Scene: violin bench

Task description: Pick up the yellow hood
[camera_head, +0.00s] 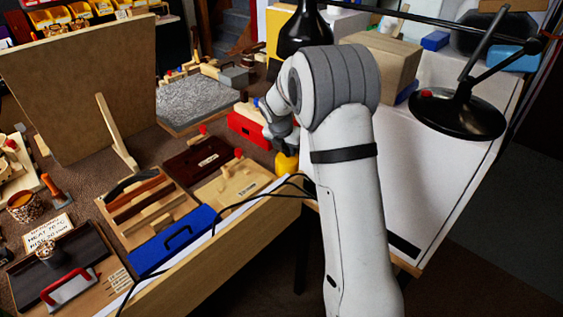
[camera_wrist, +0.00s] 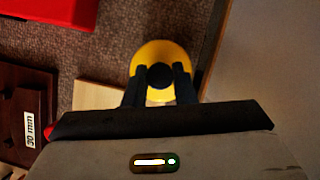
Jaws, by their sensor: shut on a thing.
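The yellow hood (camera_wrist: 150,55) shows in the wrist view as a round yellow shape with a dark round part in its middle. My gripper (camera_wrist: 160,75) has its two dark fingers closed on it from below in that view. In the head view the yellow hood (camera_head: 287,163) is a small yellow patch at the bench's right edge, below my wrist. My gripper's fingers are mostly hidden there by my own arm. I cannot tell whether the hood touches the bench.
A red box (camera_head: 250,130) stands close to the left of the hood. A dark red block (camera_head: 198,157), a light wooden board (camera_head: 232,186) and a blue case (camera_head: 173,240) lie nearer along the bench edge. A black cable (camera_head: 255,198) crosses the edge. A white surface (camera_head: 440,170) lies to the right.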

